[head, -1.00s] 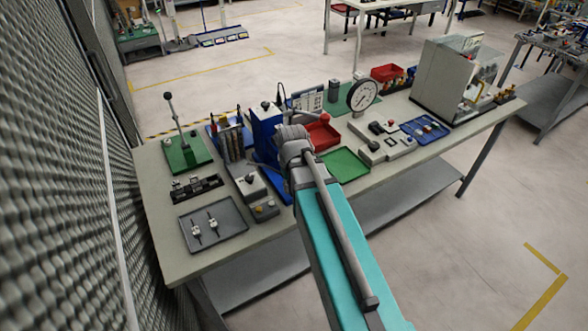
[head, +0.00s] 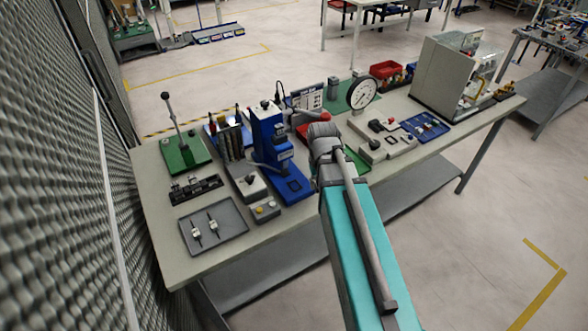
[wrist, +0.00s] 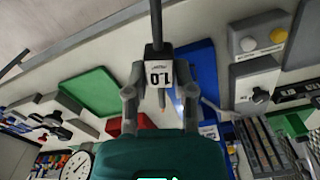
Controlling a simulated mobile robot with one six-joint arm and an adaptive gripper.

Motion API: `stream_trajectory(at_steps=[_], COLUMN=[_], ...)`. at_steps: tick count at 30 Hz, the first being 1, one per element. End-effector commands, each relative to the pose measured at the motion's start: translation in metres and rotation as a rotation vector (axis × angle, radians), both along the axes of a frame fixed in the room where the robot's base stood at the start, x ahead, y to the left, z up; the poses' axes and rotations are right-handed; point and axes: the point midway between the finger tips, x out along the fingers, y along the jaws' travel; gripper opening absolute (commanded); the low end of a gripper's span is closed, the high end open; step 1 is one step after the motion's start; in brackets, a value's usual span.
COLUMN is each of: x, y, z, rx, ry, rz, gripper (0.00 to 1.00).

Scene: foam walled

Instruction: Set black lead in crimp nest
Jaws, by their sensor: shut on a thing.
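My gripper (wrist: 158,80) is shut on the black lead (wrist: 155,28) in the wrist view. The lead has a black body, a white tag marked 1.0 between the fingers and a copper-coloured tip. In the head view my wrist (head: 323,140) hides the gripper and lead. A blue press (head: 268,140) stands left of my wrist, its blue base (head: 293,188) bearing a dark square. The press also shows beside the gripper in the wrist view (wrist: 192,72). I cannot tell for sure which part is the crimp nest. The lead looks held above the bench, apart from the press.
A grey tray (head: 233,237) holds two small tagged pieces. A black holder (head: 196,191), a green lever stand (head: 185,156) and a button box (head: 266,210) stand left. A dial gauge (head: 361,94) and grey fixture (head: 385,138) stand right. The bench front is mostly clear.

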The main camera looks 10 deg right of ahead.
Motion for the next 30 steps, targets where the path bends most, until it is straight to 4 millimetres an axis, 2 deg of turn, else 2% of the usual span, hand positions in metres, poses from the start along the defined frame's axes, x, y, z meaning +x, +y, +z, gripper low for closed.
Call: stream_trajectory(at_steps=[5,10,24,30], x=[0.001,0.013,0.103,0.118], y=[0.003,0.008,0.044,0.053], z=[0.0,-0.006,-0.042,-0.046], rx=[0.0,0.0,0.0,0.001], ry=[0.0,0.0,0.0,-0.001], rz=[0.007,0.035,0.271,0.322], gripper=[0.0,0.0,0.0,0.0])
